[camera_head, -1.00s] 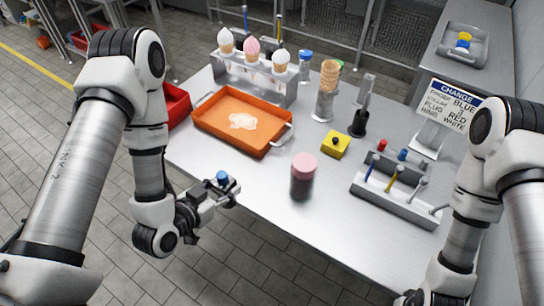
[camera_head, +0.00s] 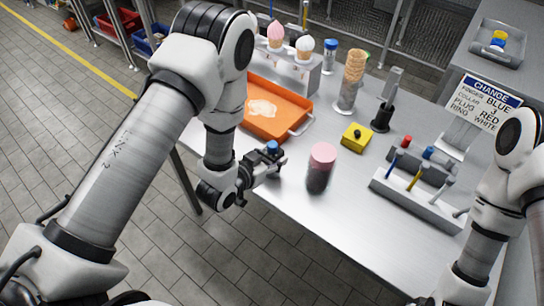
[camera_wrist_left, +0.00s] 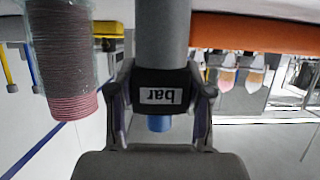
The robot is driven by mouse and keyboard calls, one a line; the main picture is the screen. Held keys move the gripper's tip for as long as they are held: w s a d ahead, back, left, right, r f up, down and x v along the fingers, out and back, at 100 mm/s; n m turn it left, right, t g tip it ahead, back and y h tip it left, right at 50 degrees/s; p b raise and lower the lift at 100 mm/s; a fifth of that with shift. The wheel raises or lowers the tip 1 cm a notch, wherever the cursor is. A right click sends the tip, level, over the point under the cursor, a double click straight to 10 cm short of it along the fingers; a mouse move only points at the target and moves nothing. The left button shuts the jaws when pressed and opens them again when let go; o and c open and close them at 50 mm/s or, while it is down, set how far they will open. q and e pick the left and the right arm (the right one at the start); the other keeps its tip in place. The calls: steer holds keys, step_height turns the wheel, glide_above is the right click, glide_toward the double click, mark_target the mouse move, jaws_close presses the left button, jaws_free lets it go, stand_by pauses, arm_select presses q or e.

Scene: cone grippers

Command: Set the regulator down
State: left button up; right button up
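The regulator shows in the left wrist view as a dark body with a white "bar" label (camera_wrist_left: 160,97), a grey stem and a blue knob. In the head view its blue knob (camera_head: 272,146) shows at the fingertips of my left gripper (camera_head: 268,162). My left gripper is shut on the regulator, with a finger on either side of the label.
A yellow block (camera_head: 356,136), a grey tool rack (camera_head: 415,198) and a sign (camera_head: 482,103) stand farther right. Bare tabletop (camera_head: 345,205) lies around the jar.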

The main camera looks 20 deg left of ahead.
arm_select(q)
steer(key=o, duration=0.3)
steer(key=shift+o, duration=0.2)
